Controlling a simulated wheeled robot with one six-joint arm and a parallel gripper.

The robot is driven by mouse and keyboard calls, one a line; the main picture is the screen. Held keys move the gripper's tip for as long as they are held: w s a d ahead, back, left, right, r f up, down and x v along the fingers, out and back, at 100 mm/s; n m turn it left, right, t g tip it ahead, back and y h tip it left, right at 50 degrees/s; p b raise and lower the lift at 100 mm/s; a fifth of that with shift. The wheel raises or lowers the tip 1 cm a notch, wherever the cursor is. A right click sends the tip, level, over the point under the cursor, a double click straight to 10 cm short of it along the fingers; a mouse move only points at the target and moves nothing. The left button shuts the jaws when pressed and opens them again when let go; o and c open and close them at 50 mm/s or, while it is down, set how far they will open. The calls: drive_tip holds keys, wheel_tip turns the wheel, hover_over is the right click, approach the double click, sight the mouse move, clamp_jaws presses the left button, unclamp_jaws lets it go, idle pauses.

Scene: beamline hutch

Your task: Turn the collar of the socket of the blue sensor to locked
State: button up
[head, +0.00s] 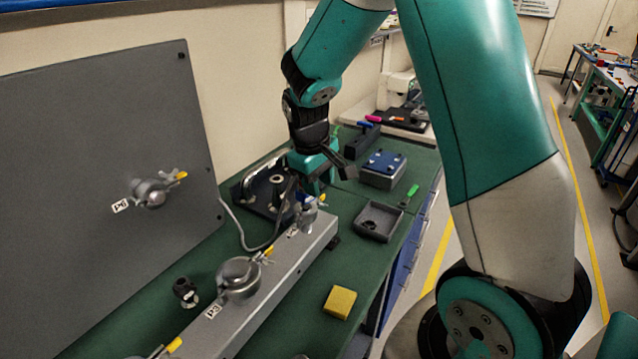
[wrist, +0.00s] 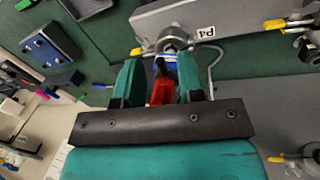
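A round metal socket labelled P4 (wrist: 172,38) sits at the top of the wrist view, with a yellow-tipped collar handle (wrist: 136,51) at its left. The same socket (head: 306,216) shows in the head view at the far end of the grey rail. A blue part, likely the blue sensor (wrist: 167,61), shows just below it in the wrist view, partly hidden by a red part (wrist: 160,91). My gripper (wrist: 159,80) has its fingers apart, on either side of the red part; contact is not clear. In the head view my gripper (head: 327,172) is just above that socket.
The grey rail (head: 285,278) also carries a larger capped socket (head: 239,277). A grey panel (head: 90,150) with another socket (head: 152,192) stands at left. A grey tray (head: 378,221), a blue-topped box (head: 383,170) and a yellow block (head: 340,302) lie right. A cable (head: 243,240) loops near my gripper.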

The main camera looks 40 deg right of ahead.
drive_tip(key=shift+d+f, duration=0.15)
drive_tip(key=shift+f, duration=0.75)
drive_tip(key=shift+c, duration=0.5)
clamp_jaws()
drive_tip(key=shift+m, duration=0.3)
drive_tip(key=w+a+m+g+y, duration=0.1)
drive_tip(key=w+a+m, duration=0.3)
drive_tip(key=m, duration=1.2)
drive_tip(key=shift+w+a+g+b, duration=0.15)
drive_tip(key=shift+a+g+b, duration=0.35)
drive_tip(key=shift+g, duration=0.2)
drive_tip(key=shift+r+m, duration=0.1)
drive_tip(key=shift+m, duration=0.2)
